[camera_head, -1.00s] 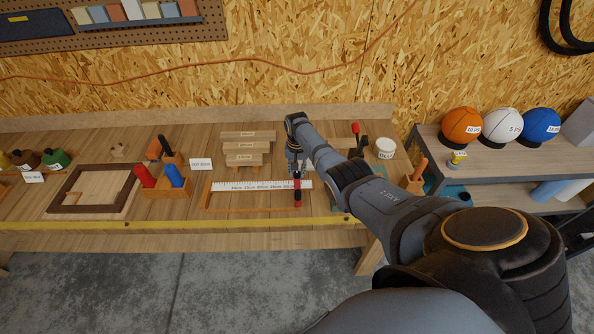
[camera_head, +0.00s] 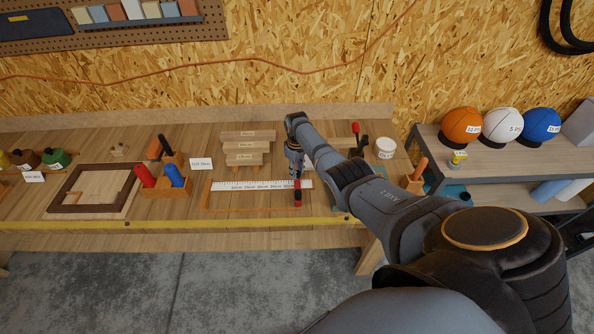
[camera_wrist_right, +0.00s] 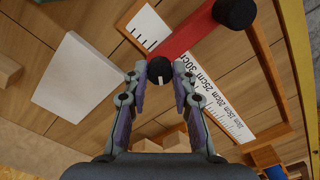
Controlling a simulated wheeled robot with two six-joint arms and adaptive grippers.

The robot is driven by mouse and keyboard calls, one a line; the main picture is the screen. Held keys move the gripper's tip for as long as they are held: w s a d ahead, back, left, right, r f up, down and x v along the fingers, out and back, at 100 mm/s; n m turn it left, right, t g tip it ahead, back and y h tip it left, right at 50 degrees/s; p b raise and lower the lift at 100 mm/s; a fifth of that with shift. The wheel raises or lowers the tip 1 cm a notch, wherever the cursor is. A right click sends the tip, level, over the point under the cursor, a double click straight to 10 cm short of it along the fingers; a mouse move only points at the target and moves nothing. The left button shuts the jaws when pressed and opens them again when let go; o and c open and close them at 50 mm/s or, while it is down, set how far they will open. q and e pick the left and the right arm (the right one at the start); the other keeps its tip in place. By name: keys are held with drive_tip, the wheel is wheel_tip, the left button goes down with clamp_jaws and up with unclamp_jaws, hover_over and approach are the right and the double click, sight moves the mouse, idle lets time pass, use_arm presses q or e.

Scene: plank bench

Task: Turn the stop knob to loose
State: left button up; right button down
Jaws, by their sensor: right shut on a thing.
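The stop is a red bar (camera_wrist_right: 192,36) lying across the white ruler (camera_wrist_right: 222,100). Its round black knob (camera_wrist_right: 159,68) carries a short white line and sits between the fingertips of my right gripper (camera_wrist_right: 160,73), which is shut on it. In the head view the red stop (camera_head: 297,196) shows at the ruler's (camera_head: 240,185) right part, just below my right gripper (camera_head: 296,172). The knob is hard to make out there. A second black knob (camera_wrist_right: 235,13) sits at the bar's far end. My left gripper is not in view.
A wooden block with red and blue handles (camera_head: 165,192) stands left of the ruler. Wooden boards (camera_head: 246,147) lie behind it. A red-topped lever (camera_head: 356,130) and a white tub (camera_head: 385,148) stand right. A yellow tape (camera_head: 150,225) runs along the bench's front edge.

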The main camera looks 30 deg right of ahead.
drive_tip(key=n, duration=0.6)
drive_tip(key=shift+w+r+n, duration=0.15)
drive_tip(key=shift+n, duration=0.25)
idle(0.4)
drive_tip(key=c, duration=1.1)
unclamp_jaws()
wheel_tip(320, 180, up, 12)
drive_tip(key=shift+f, duration=0.1)
